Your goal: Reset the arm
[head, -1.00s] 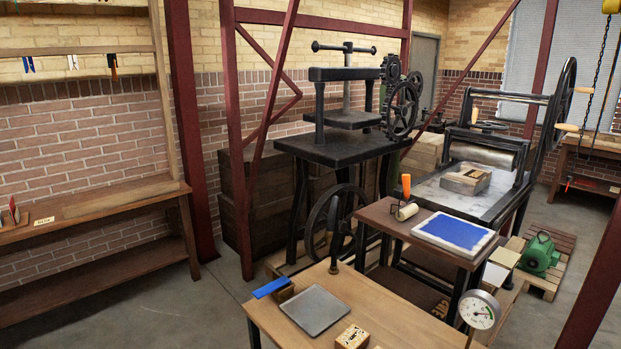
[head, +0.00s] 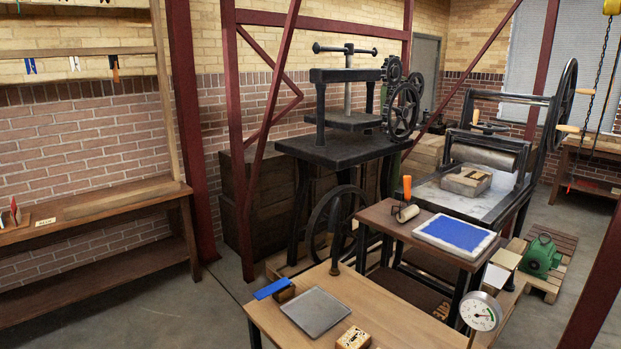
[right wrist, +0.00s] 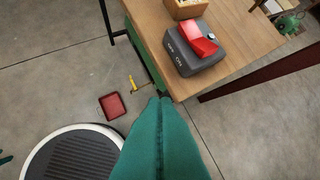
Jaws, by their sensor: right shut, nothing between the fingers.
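My right gripper (right wrist: 160,100) shows in the right wrist view as two long teal fingers pressed together, with nothing between them. It hangs over the concrete floor, just off the edge of a wooden table (right wrist: 150,35). A dark grey box with a red top (right wrist: 190,58) stands on that table near the corner, beyond and to the right of the fingertips.
A red tray (right wrist: 112,105) and a small yellow item (right wrist: 133,84) lie left of the fingers. In the head view, a wooden table (head: 275,320) stands in front of a black screw press (head: 345,105). A shelf bench (head: 100,205) lines the left wall; floor between is clear.

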